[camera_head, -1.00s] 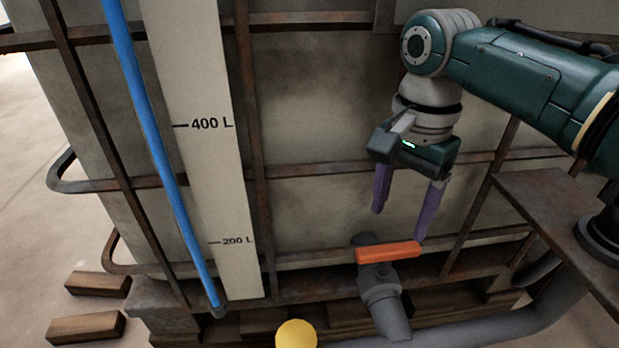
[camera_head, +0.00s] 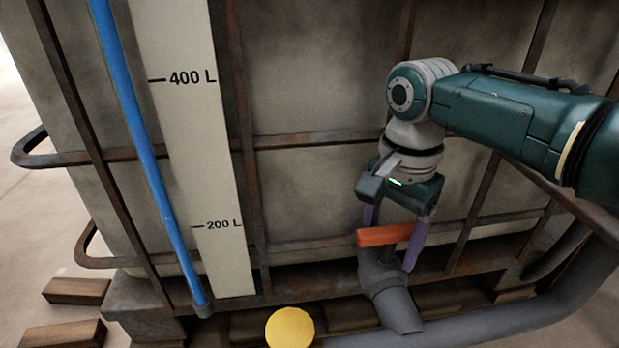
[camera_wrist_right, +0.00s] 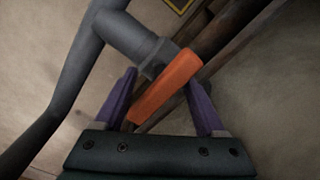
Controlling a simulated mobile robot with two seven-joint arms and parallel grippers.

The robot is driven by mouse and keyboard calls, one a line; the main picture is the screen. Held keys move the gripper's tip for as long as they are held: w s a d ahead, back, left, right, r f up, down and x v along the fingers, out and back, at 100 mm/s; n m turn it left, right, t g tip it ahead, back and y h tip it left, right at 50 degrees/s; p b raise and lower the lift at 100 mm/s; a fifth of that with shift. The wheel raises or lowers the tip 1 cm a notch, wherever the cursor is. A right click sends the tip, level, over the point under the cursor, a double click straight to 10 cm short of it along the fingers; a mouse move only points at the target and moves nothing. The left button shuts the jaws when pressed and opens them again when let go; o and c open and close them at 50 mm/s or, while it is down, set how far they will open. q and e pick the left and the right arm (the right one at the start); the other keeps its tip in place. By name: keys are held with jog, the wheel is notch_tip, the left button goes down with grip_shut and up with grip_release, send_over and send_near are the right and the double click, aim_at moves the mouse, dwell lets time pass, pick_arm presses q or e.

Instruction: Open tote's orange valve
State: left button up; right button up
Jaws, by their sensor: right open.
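The orange valve handle (camera_head: 385,235) sits on the grey valve body (camera_head: 381,275) low on the front of the tote (camera_head: 312,95). It lies crosswise to the outlet pipe in the head view. My right gripper (camera_head: 389,243) is open with its purple fingers around the handle, one behind its left part and one at its right end. My left gripper is not in view.
A grey pipe (camera_head: 500,318) runs from the valve area to the right. A yellow round cap (camera_head: 290,328) is in front. A blue tube (camera_head: 145,150) and level scale (camera_head: 190,120) stand left. Rusty cage bars cross the tote. Wooden blocks (camera_head: 62,335) lie at the lower left.

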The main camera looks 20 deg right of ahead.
grip_shut()
dwell(0.4)
